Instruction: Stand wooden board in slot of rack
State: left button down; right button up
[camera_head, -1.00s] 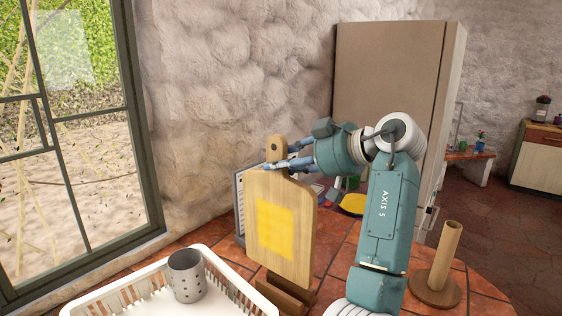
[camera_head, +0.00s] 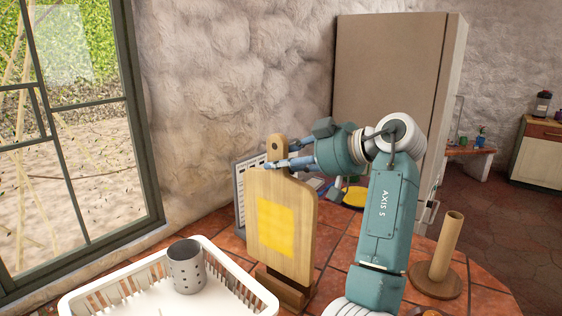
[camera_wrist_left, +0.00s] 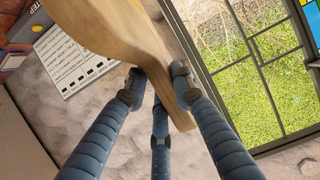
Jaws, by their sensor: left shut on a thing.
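The wooden board (camera_head: 304,222) stands upright in the head view, with a yellow square on its face and a holed handle at the top. My left gripper (camera_head: 272,164) is shut on the handle; the left wrist view shows its fingers around the board's neck (camera_wrist_left: 166,92). The board's lower edge meets the low wooden rack (camera_head: 290,296) on the tiled counter. The slot is hidden by the board, so I cannot tell how deep the edge sits. My right gripper is not in view.
A white basket (camera_head: 232,287) with a perforated metal cup (camera_head: 187,267) stands left of the rack. A wooden roll holder (camera_head: 447,250) stands to the right.

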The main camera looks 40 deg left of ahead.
aim_at(282, 185)
pick_arm(q)
jog(key=shift+f+b, duration=0.25)
jog(key=shift+b, duration=0.05)
dwell(0.4)
jog(key=shift+f, duration=0.45)
jog(key=shift+f+b, duration=0.7)
jog(key=shift+f, duration=0.05)
jog(key=shift+f+b, duration=0.8)
jog(key=shift+f, duration=0.5)
dwell(0.6)
jog(key=c, duration=1.4)
grip_release()
jog(key=shift+f, duration=0.15)
jog(key=v, duration=1.2)
jog(key=shift+d, duration=0.1)
